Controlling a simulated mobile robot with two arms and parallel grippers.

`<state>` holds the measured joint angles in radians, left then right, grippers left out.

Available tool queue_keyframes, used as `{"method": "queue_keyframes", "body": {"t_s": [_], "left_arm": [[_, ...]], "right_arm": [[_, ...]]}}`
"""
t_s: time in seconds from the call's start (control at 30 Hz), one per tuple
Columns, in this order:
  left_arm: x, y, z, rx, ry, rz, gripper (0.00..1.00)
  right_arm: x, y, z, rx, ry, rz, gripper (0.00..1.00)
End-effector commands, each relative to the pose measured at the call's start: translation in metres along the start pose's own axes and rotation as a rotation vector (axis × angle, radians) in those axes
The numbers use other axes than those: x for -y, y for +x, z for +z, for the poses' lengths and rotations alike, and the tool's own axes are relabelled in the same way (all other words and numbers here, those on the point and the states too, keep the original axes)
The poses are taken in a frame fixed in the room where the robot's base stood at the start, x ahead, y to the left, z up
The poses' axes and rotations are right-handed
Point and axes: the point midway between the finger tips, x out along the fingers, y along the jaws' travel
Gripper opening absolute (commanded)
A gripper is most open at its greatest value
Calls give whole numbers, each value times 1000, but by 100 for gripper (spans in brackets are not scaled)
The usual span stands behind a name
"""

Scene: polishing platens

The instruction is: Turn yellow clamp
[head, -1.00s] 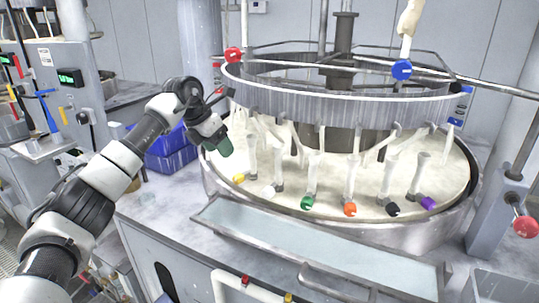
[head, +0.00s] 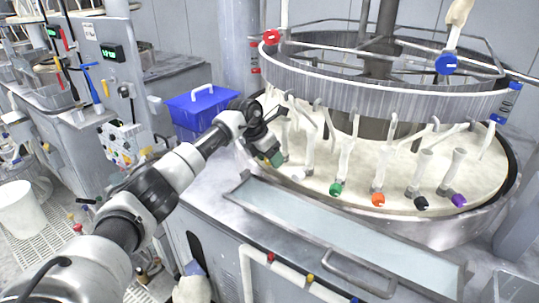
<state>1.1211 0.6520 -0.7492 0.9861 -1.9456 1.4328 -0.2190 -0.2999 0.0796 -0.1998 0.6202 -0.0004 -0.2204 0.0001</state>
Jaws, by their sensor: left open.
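My left arm reaches in from the left in the head view. Its gripper (head: 271,157) is open and at the left rim of the round platen (head: 310,180). The yellow clamp is at this left end of the clamp row and is mostly hidden by the gripper; I cannot tell whether they touch. To its right along the platen's front are a white clamp (head: 298,175), a green one (head: 335,190), an orange one (head: 378,199), a black one (head: 421,203) and a purple one (head: 459,200). My right gripper is not in view.
A metal ring (head: 390,98) with red (head: 271,37) and blue (head: 446,64) knobs hangs over the platen. A blue box (head: 200,112) stands behind my left arm. A shallow tray (head: 330,228) lies along the front. A white bucket (head: 18,208) stands at far left.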

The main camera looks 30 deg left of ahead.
Motion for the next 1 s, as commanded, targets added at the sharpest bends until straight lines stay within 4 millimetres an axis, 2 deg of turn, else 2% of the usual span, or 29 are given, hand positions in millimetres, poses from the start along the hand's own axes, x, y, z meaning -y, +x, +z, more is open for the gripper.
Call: {"method": "queue_keyframes", "body": {"t_s": [0.17,0.2,0.5,0.63,0.77,1.0], "left_arm": [[0,0,0,0,0,0,57],[0,0,0,1,0,0,54],[0,0,0,1,0,0,8],[0,0,0,1,9,21,8],[1,1,0,2,59,130,8],[5,4,-1,5,171,402,8]], "right_arm": [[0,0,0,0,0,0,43],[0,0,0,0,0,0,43],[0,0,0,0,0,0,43],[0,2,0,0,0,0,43],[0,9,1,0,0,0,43],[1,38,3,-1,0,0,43]]}}
